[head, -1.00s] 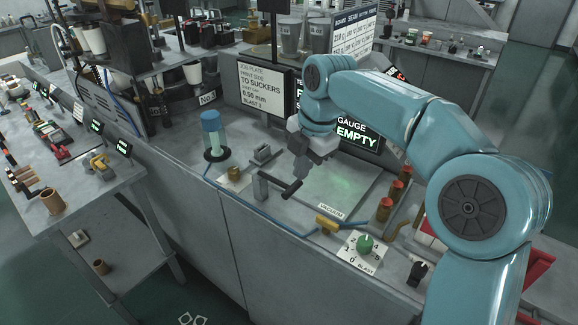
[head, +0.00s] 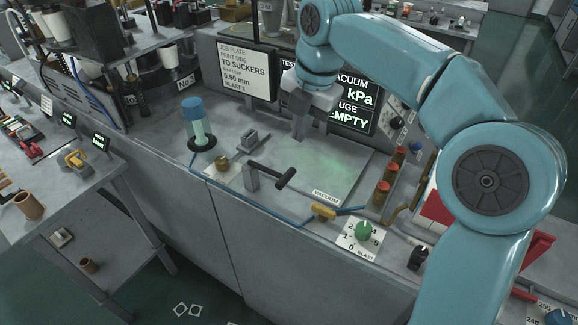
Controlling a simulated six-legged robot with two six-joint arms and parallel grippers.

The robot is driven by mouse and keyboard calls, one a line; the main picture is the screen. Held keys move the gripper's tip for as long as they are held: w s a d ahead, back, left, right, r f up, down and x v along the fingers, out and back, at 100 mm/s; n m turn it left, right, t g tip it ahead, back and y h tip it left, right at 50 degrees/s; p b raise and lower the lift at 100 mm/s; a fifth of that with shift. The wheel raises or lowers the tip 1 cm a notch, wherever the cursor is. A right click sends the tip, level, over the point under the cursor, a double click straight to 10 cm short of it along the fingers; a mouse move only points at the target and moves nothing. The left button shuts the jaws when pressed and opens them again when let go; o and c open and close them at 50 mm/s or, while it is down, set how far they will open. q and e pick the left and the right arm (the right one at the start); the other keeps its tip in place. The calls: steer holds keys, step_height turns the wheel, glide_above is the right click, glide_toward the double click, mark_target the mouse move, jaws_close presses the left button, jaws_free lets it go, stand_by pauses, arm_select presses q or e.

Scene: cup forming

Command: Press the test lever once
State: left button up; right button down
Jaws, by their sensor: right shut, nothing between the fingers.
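A lever with a black grip (head: 272,176) stands on a short grey post on the grey bench, left of the flat plate. Its grip slants across, with one end low toward the plate; I see no label on it. My right gripper (head: 299,132) points down over the back left part of the plate, behind and above the lever, with a visible gap between them. Its fingers look closed and hold nothing. The vacuum plate (head: 328,169) is bare, with a faint green reflection. The gauge display (head: 351,103) reads "EMPTY" and "kPa", partly hidden by my right arm. My left gripper is out of view.
A blue-capped cylinder (head: 196,122) and a small grey block stand left of the lever. Several red-topped brass posts (head: 390,177) line the plate's right side. A green dial (head: 364,231) and a yellow-handled valve (head: 323,211) with blue hose sit in front.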

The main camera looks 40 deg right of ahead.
mark_target(287, 177)
steer(key=f, duration=0.3)
steer(key=w+f, duration=0.1)
steer(key=f, duration=0.3)
steer(key=w+a+f, duration=0.1)
steer(key=f, duration=0.3)
steer(key=shift+w+a+f, duration=0.1)
steer(key=shift+w+f, duration=0.1)
steer(key=shift+f, duration=0.25)
steer(key=shift+f+b, duration=0.25)
steer(key=shift+b, duration=0.25)
steer(key=f+t+b, duration=0.1)
steer(key=b, duration=0.3)
steer(key=f+t+y+b, duration=0.1)
steer(key=f+b, duration=0.1)
steer(key=b, duration=0.2)
steer(key=f+t+b, duration=0.1)
steer(key=b, duration=0.4)
steer(key=shift+s+d+f+t+y, duration=0.2)
steer(key=shift+s+f+t+y, duration=0.1)
steer(key=shift+f+t, duration=0.1)
steer(key=shift+f+b, duration=0.2)
steer(key=shift+b, duration=0.15)
steer(key=shift+s, duration=0.1)
steer(key=shift+a+r, duration=0.1)
steer(key=shift+a, duration=0.05)
